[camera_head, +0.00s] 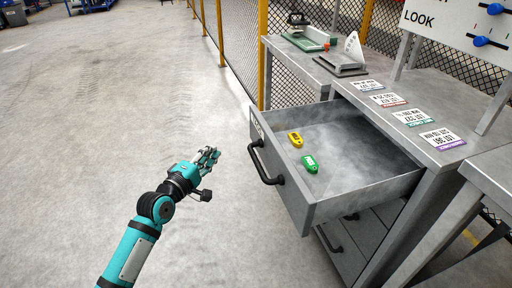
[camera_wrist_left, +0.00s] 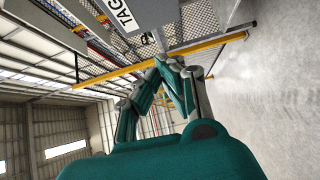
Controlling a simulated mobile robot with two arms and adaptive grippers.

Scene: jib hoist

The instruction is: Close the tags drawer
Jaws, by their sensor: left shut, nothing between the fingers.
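The tags drawer (camera_head: 290,205) is the top drawer of a grey metal cabinet and stands pulled far out. A yellow tag (camera_head: 295,139) and a green tag (camera_head: 310,163) lie inside it. Its dark bar handle (camera_head: 264,165) is on the front face. My left gripper (camera_head: 213,154) is shut and empty, in front of the drawer face and left of the handle, apart from it. In the left wrist view, part of a label reading "TAG" (camera_wrist_left: 125,14) shows at the top. My right gripper is not in view.
Lower drawers (camera_head: 330,238) under the tags drawer look shut. Several printed cards (camera_head: 412,117) lie on the bench top, with a green-based device (camera_head: 310,39) farther back. A yellow-posted mesh fence (camera_head: 262,50) runs behind. The floor at left is clear.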

